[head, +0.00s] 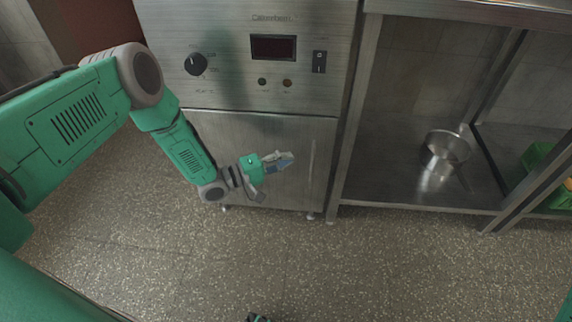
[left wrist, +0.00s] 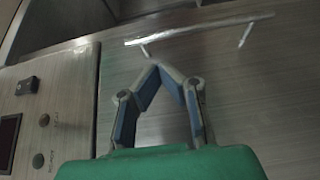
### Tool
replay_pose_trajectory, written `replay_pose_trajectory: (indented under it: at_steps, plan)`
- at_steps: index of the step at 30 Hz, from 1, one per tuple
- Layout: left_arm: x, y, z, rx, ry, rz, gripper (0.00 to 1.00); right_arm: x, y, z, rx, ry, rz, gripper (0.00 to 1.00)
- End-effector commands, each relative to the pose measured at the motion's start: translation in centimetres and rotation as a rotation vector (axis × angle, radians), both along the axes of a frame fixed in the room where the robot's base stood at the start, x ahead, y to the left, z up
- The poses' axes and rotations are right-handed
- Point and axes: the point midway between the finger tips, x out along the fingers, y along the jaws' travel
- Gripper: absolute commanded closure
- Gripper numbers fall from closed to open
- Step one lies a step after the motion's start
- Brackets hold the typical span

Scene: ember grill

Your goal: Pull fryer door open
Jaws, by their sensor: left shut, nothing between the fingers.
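The fryer door (head: 245,140) is a plain brushed-steel panel below the control panel, and it looks shut. Its thin upright bar handle (head: 311,162) is near the door's right edge. In the left wrist view the handle (left wrist: 200,29) lies across the top, on two short posts. My left gripper (head: 289,160) is in front of the door, just left of the handle and apart from it. In the left wrist view the fingertips (left wrist: 157,68) meet with nothing between them, short of the handle. A small dark part at the bottom edge of the head view may be my right gripper, mostly cut off.
The control panel (head: 225,85) above the door has a black knob (head: 195,64), a display (head: 273,47) and a switch (head: 319,61). To the right, a steel shelf unit (head: 390,160) holds a metal pan (head: 446,147). The speckled floor (head: 220,260) in front is clear.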

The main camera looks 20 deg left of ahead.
Motion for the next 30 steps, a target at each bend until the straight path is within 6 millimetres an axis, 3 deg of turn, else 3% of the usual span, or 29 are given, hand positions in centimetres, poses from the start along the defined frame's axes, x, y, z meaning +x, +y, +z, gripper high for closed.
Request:
replay_pose_trajectory:
  at_steps: [6, 13, 25, 30]
  plan:
    - [2.9, -2.8, -0.3, 0.002, -0.002, -0.001, 1.0, 0.0, 0.0, -1.7, 0.0, 0.0, 0.001, 0.6]
    - [4.6, -4.4, -0.2, 0.005, -0.001, 0.0, 1.0, 0.0, 0.0, -2.4, 0.001, 0.0, 0.001, 0.6]
    - [4.7, -4.5, -0.1, 0.004, 0.001, 0.001, 1.0, 0.0, 0.0, -2.4, 0.0, 0.0, 0.0, 0.6]
    - [3.5, -4.3, 0.0, 0.003, 0.005, -0.012, 1.0, 0.0, 0.0, -1.8, 0.001, 0.0, 0.001, 0.6]
